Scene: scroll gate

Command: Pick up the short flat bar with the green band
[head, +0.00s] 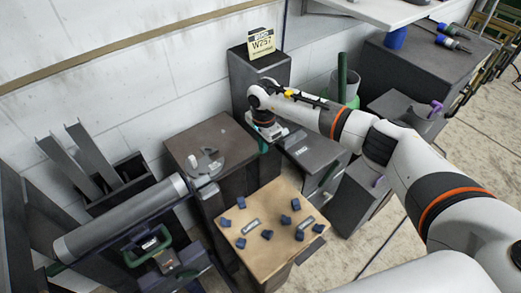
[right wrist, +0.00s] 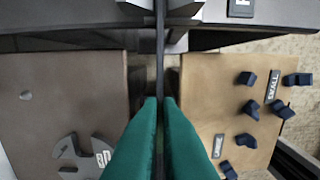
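My right gripper (head: 267,141) points down beside the tall dark cabinet, at the back of the scene in the head view. In the right wrist view its two green fingers (right wrist: 160,100) are almost together. A thin dark strip (right wrist: 160,60), which looks like a flat bar seen edge-on, runs between them and on past the tips. No green band can be made out on it. In the head view the strip cannot be picked out. My left gripper is not in view.
A brown-topped cabinet (head: 218,135) carries a grey wrench-like piece (head: 205,163). A wooden-topped table (head: 262,205) holds several dark blue blocks. A tall cabinet (head: 241,75) with a "W257" sign (head: 262,42) stands behind. Metal bars (head: 91,153) stand in a rack at left.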

